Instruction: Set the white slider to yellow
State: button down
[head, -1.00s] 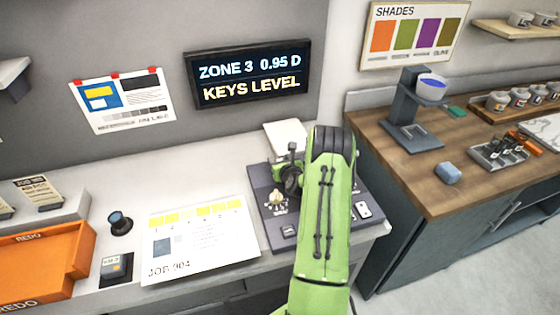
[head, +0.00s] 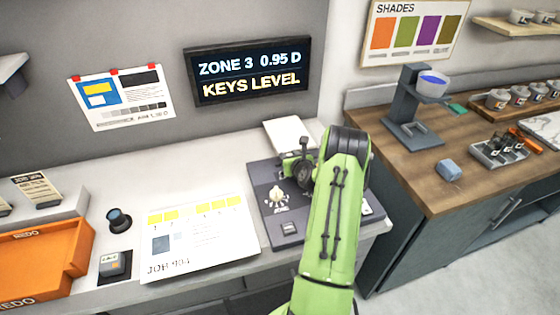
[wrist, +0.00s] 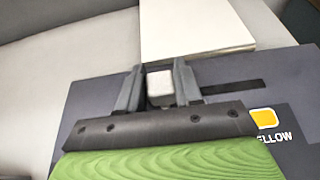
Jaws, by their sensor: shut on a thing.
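The white slider (wrist: 159,84) is a small pale block between the two dark fingers of my gripper (wrist: 158,88) in the wrist view. The gripper is shut on it. Its dark slot (wrist: 232,87) runs on to the right in the dark panel (wrist: 90,105). A yellow patch (wrist: 264,118), with lettering partly hidden and reading "ELLOW", lies below the right part of the slot. The slider is apart from it, to its left. In the head view my green arm reaches over the panel (head: 266,212) and hides the slider and fingertips.
A pale block (head: 288,133) lies behind the panel, and a knob (head: 277,196) stands on its left part. A job sheet (head: 195,245) with yellow blocks lies to the left. The wall screen (head: 250,76) reads "ZONE 3 0.95 D, KEYS LEVEL".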

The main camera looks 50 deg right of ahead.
aim_at(317, 157)
jog(key=s+d, duration=0.1)
jog(key=d, duration=0.1)
jog(key=s+d+b, duration=0.1)
jog(key=s+d, duration=0.1)
jog(key=d, duration=0.1)
jog(key=s+d, duration=0.1)
jog(key=d, duration=0.2)
jog(key=shift+s+d+b, duration=0.15)
jog(key=shift+s+b, duration=0.15)
jog(key=shift+b, duration=0.05)
jog(key=shift+s+d+r, duration=0.1)
jog(key=shift+s+d, duration=0.2)
jog(key=shift+d, duration=0.1)
jog(key=c, duration=0.8)
grip_release()
jog(key=shift+d, duration=0.15)
jog(key=shift+c, duration=0.2)
jog(key=v, duration=1.6)
jog(key=shift+w, duration=0.1)
jog(key=shift+w, duration=0.1)
